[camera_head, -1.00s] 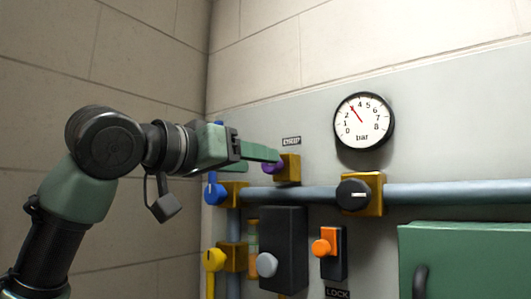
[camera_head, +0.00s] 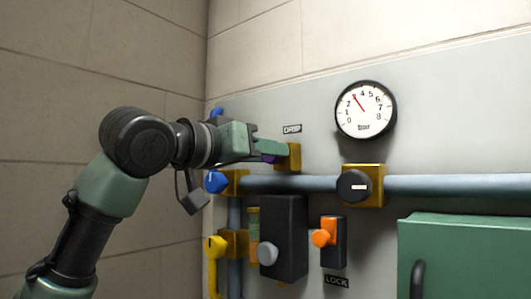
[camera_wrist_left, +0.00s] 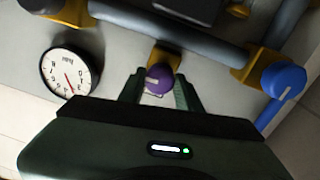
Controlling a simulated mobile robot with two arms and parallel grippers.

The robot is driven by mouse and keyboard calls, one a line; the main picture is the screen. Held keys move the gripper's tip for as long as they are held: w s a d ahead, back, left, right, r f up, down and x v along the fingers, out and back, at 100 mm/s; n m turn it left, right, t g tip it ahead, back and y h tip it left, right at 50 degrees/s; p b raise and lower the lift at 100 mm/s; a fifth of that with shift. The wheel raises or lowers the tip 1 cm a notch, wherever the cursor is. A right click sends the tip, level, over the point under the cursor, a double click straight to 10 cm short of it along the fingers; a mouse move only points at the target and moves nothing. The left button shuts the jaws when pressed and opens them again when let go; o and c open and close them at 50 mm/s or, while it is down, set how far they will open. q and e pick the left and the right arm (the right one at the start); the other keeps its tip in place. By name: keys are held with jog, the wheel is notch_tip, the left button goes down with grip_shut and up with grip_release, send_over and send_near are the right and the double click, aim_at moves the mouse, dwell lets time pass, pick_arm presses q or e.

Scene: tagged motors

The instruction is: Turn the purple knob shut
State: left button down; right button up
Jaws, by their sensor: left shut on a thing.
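The purple knob (camera_wrist_left: 160,77) sits between the two fingers of my left gripper (camera_wrist_left: 159,92) in the left wrist view, with a pale mark on its face. In the head view only a sliver of the purple knob (camera_head: 269,158) shows below the green fingers. It is mounted on a brass block (camera_head: 293,157) under a small label that seems to read DRIP (camera_head: 292,129). My left gripper (camera_head: 272,149) is shut on the knob, reaching in from the left. The exact turn of the knob is hard to read. My right gripper is not in view.
A blue knob (camera_head: 215,182), a black knob (camera_head: 352,187), a yellow handle (camera_head: 214,258) and an orange lever (camera_head: 324,235) are close by. A pipe (camera_head: 450,186) runs below the purple knob. A round bar gauge (camera_head: 365,110) hangs above right. A green cabinet (camera_head: 466,255) stands lower right.

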pick_arm(q)
jog(key=shift+f+n+t+b, duration=0.1)
jog(key=shift+n+t+b, duration=0.4)
jog(key=shift+n+b, duration=6.2)
jog(key=n+p, duration=0.5)
jog(key=c, duration=1)
grip_release()
jog(key=shift+w, duration=0.1)
